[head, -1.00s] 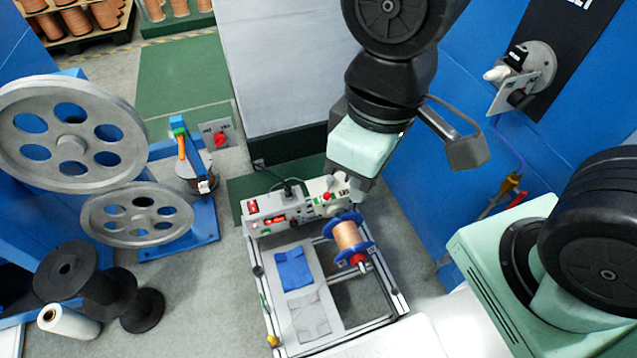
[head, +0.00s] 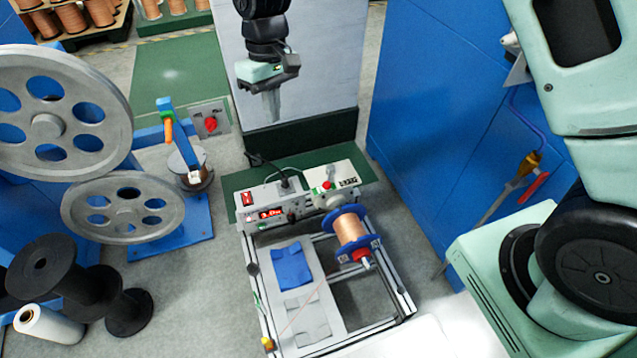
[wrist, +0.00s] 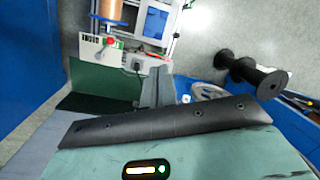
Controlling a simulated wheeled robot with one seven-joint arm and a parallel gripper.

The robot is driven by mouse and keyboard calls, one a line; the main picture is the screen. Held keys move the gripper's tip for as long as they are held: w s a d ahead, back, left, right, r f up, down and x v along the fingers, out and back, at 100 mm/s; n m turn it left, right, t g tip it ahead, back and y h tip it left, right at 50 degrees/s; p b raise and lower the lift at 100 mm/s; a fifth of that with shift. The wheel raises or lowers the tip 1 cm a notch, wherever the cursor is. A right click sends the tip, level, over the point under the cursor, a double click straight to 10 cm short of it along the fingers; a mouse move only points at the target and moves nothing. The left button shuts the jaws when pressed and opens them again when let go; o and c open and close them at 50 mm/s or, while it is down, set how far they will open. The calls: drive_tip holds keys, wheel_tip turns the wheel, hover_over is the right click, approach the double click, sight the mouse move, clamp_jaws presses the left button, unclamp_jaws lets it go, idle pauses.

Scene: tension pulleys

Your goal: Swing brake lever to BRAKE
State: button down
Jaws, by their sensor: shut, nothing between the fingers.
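My gripper (head: 271,112) is in the upper middle of the head view, in front of a pale grey cabinet, with its grey fingers pointing down and closed together. It holds nothing. In the wrist view the closed fingers (wrist: 157,92) show beyond a dark bar. No BRAKE lettering is readable, so I cannot be sure which part is the brake lever. A blue upright arm with an orange handle (head: 168,127) stands left of my gripper, above a copper spool. A red knob (head: 211,124) sits on a grey plate beside it. My gripper is apart from both.
A bench winder (head: 247,219) with a copper spool (head: 350,231) stands below my gripper. Large grey pulleys (head: 46,124) and black reels (head: 43,265) are at left. A blue wall (head: 430,120) is at right. Grey floor lies between the left equipment and the winder.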

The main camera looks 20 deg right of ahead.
sight(329, 178)
drive_tip(key=w+d+f+b, duration=0.2)
drive_tip(key=w+d+f, duration=0.1)
drive_tip(key=f, duration=0.5)
drive_tip(key=w+d+f+h+b, duration=0.1)
drive_tip(key=w+d+f+b, duration=0.1)
drive_tip(key=w+f, duration=0.3)
drive_tip(key=w+d+f+h+b, duration=0.1)
drive_tip(key=w+d+f, duration=0.3)
drive_tip(key=f, duration=0.8)
drive_tip(key=shift+w+d+m+g+b, duration=0.3)
drive_tip(key=shift+w+g+b, duration=0.1)
drive_tip(key=shift+w+b, duration=0.15)
drive_tip(key=shift+f, duration=0.15)
drive_tip(key=x, duration=1)
drive_tip(key=shift+s+d+r+p, duration=0.2)
drive_tip(key=shift+s, duration=0.2)
drive_tip(key=shift+s+d+r+p, duration=0.2)
drive_tip(key=shift+s+d, duration=0.05)
drive_tip(key=shift+s, duration=0.2)
drive_tip(key=shift+s+d+r, duration=0.1)
drive_tip(key=shift+s+d, duration=0.1)
drive_tip(key=shift+s, duration=0.25)
drive_tip(key=shift+s+d, duration=0.25)
drive_tip(key=shift+s, duration=0.2)
